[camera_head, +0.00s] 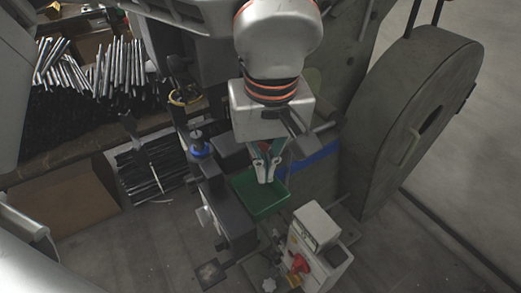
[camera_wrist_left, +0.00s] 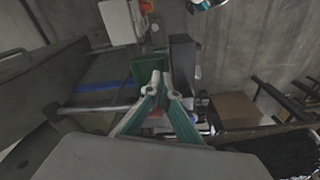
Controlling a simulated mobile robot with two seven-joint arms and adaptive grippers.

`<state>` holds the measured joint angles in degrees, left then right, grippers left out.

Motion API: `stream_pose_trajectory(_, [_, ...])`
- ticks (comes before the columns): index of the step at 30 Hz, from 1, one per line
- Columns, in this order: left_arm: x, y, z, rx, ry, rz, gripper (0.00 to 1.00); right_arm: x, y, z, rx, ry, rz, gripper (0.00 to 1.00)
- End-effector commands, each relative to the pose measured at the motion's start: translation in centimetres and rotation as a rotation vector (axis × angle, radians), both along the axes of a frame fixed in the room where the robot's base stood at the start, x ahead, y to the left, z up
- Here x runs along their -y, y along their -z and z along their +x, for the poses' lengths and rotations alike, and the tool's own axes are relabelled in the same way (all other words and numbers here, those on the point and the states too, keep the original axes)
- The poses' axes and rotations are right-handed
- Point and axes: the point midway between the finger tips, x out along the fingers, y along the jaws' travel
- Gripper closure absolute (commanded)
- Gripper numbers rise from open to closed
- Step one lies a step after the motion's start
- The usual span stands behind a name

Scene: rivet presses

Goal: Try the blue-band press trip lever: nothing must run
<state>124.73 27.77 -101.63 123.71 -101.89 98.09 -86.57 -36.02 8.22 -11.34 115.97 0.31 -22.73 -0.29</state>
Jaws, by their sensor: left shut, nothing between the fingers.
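The press with the blue band (camera_head: 318,158) stands behind and right of my left gripper (camera_head: 266,176). The band also shows in the left wrist view (camera_wrist_left: 92,87). My left gripper is shut and empty, its fingertips over the green tray (camera_head: 258,205) at the press front; in the left wrist view the fingertips (camera_wrist_left: 162,84) meet beside the tray (camera_wrist_left: 146,68). A grey bar (camera_wrist_left: 82,109) sticks out from the press side near the fingers. I cannot tell whether it is the trip lever, and I see no contact with it. My right gripper is out of view.
A control box (camera_head: 317,235) with a red switch (camera_head: 299,264) stands at the front right. A large flywheel (camera_head: 415,110) is at the right. Bundled dark rods (camera_head: 152,168) and a crate of rods (camera_head: 90,110) lie left. Floor is open at front left.

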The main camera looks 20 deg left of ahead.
Motion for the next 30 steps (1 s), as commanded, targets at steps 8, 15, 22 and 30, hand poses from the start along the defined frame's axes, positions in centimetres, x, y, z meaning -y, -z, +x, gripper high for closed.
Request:
stream_pose_trajectory(8, [0.3,-3.4,-0.2,0.007,-0.001,-0.003,1.00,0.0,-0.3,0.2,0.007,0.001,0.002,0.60])
stream_pose_trajectory(15, [0.4,-6.7,-0.6,0.005,0.000,-0.001,1.00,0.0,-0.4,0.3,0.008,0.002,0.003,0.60])
stream_pose_trajectory(22, [0.5,-7.9,-0.8,0.003,0.000,-0.001,1.00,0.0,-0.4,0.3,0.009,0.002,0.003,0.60])
stream_pose_trajectory(30, [0.5,-7.9,-0.8,0.002,0.000,0.000,1.00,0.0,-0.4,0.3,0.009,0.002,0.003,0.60])
